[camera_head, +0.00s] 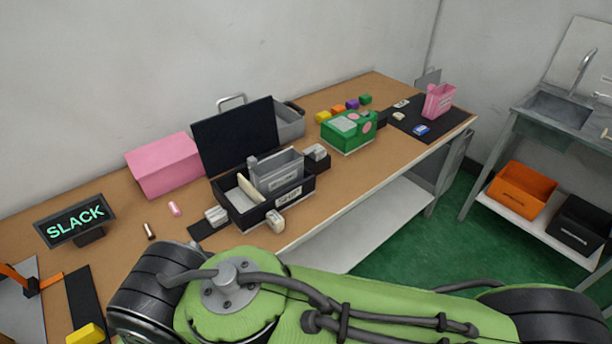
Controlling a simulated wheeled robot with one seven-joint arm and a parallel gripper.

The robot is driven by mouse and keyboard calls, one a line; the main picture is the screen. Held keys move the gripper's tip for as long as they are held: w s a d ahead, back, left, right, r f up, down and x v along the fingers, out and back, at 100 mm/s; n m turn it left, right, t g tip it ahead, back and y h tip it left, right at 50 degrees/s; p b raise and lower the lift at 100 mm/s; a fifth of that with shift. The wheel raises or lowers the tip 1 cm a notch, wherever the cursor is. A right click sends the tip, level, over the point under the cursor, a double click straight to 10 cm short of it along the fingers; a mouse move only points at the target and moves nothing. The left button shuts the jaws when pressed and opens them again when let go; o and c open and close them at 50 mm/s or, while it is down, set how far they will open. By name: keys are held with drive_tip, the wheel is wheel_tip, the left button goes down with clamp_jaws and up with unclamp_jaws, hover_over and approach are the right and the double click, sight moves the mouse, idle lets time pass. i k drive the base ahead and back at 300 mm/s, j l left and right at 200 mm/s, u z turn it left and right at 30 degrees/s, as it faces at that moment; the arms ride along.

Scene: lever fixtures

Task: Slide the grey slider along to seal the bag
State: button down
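A grey, partly see-through pouch-like thing (280,172) with a pale top edge stands upright in an open black box (240,217) at the middle of the workbench. It may be the bag, but I cannot tell for sure. A small grey piece (252,162) at its upper left corner may be the slider; it is too small to be certain. A cream slab leans beside the pouch in the box. The black lid (235,135) stands open behind. My gripper is out of view; only my green arm shows across the bottom, in front of the bench.
Small grey-white blocks (275,221) sit around the box. A pink box (164,165) and a SLACK sign (76,220) stand left. A green box (348,131), colored cubes and a pink holder (438,101) stand right. A sink and orange bin (522,190) are far right.

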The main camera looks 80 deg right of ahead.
sight(251, 162)
drive_tip(key=k+z, duration=0.1)
drive_tip(key=z, duration=2.15)
